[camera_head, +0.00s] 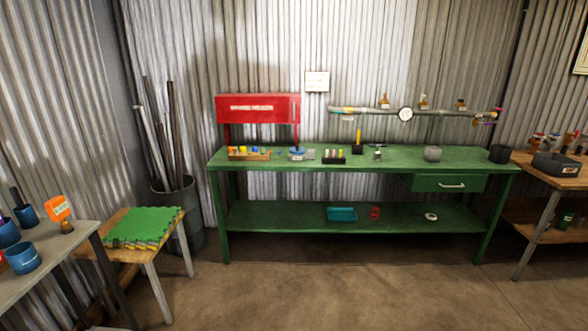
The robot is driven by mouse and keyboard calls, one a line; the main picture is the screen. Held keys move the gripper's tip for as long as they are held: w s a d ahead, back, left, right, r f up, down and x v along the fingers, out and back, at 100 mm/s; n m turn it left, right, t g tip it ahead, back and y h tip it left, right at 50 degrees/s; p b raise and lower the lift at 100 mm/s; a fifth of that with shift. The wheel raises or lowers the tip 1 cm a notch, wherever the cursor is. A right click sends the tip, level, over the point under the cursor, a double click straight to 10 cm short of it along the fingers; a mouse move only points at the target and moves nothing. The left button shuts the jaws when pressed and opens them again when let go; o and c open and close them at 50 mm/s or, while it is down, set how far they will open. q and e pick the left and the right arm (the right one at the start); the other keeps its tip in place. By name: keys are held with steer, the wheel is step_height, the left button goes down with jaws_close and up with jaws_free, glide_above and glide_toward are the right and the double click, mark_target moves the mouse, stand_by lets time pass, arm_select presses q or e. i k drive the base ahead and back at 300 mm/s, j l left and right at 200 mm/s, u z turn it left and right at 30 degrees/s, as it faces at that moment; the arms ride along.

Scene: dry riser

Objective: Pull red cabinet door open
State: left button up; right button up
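A red cabinet (258,108) with a pale lettered strip on its front stands on red legs at the left back of the green workbench (470,158). Its front looks closed. A small upright shape near the right end of the front may be a handle, but it is too small to tell. Neither of my grippers shows in the head view.
The bench holds small items and has a drawer (440,183) and lower shelf (280,216). A pipe with a gauge (405,114) runs behind. A bin of rods (177,205) and a stool with green mats (144,228) stand left. The floor in front is clear.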

mark_target(252, 108)
steer(key=i+l+u, duration=0.15)
steer(key=i, duration=0.25)
steer(key=i+l+u, duration=0.1)
steer(key=i, duration=0.35)
steer(key=i+l+u, duration=0.15)
steer(key=i, duration=0.25)
steer(key=i+l+u, duration=0.1)
steer(key=i, duration=0.3)
steer(key=l, duration=0.1)
